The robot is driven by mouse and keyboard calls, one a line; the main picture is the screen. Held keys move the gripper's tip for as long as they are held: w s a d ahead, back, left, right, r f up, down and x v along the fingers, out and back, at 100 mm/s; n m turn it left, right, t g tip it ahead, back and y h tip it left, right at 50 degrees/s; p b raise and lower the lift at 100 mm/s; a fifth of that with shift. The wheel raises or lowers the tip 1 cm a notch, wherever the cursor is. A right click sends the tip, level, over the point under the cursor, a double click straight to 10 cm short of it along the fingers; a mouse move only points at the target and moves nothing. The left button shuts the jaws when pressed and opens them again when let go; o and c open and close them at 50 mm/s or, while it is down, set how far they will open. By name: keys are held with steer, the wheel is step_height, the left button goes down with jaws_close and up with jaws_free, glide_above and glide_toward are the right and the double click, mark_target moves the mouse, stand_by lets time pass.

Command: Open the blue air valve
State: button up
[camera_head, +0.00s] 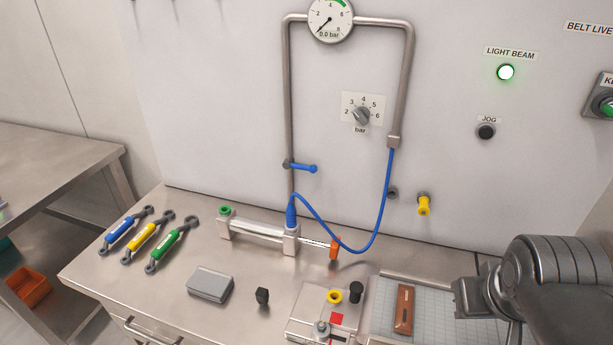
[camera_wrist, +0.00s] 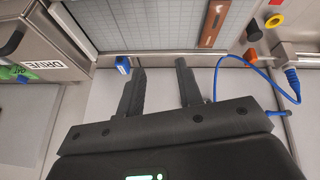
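The blue air valve lever (camera_head: 302,167) sticks out sideways to the right from the grey vertical pipe (camera_head: 289,110) on the wall, roughly square to the pipe. The gauge (camera_head: 330,18) above reads 0.0 bar. In the wrist view a small blue piece (camera_wrist: 277,113) at the right, beside my gripper's body, looks like this lever, but I cannot be sure. My gripper (camera_wrist: 158,70) is open and empty, its two dark fingers apart and clear of the lever. In the head view my arm is at the lower right; the fingertips do not show clearly there.
A blue hose (camera_head: 384,205) loops from the right pipe to a blue fitting (camera_head: 291,215) at the clear cylinder (camera_head: 257,231) on the bench. A pressure knob (camera_head: 362,115) and yellow plug (camera_head: 424,205) are on the wall. A grey box (camera_head: 210,285) stands at the front.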

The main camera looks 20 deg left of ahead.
steer(key=w+a+n+h, duration=0.1)
steer(key=w+n, duration=0.2)
steer(key=w+a+n, duration=0.1)
steer(key=w+n, duration=0.2)
steer(key=n, duration=0.1)
steer(key=w+a+n+h, duration=0.1)
steer(key=w+a+n, duration=0.1)
steer(key=w+n, duration=0.1)
steer(key=shift+a+r+h, duration=0.1)
steer(key=shift+h, duration=0.2)
jaws_close()
steer(key=w+a+f+n+t, duration=0.1)
steer(key=w+a+n, duration=0.3)
steer(key=a+n, duration=0.4)
steer(key=w+a+f+n+t+y, duration=0.1)
steer(key=w+a+f+n+t, duration=0.1)
steer(key=a+n, duration=0.6)
steer(key=w+a+f+n+t+y, duration=0.1)
steer(key=w+a+n+t, duration=0.2)
steer(key=a+n, duration=0.6)
steer(key=w+a, duration=0.2)
steer(key=a, duration=0.4)
steer(key=shift+w+a+f+t, duration=0.25)
steer(key=shift+w+f+t, duration=0.05)
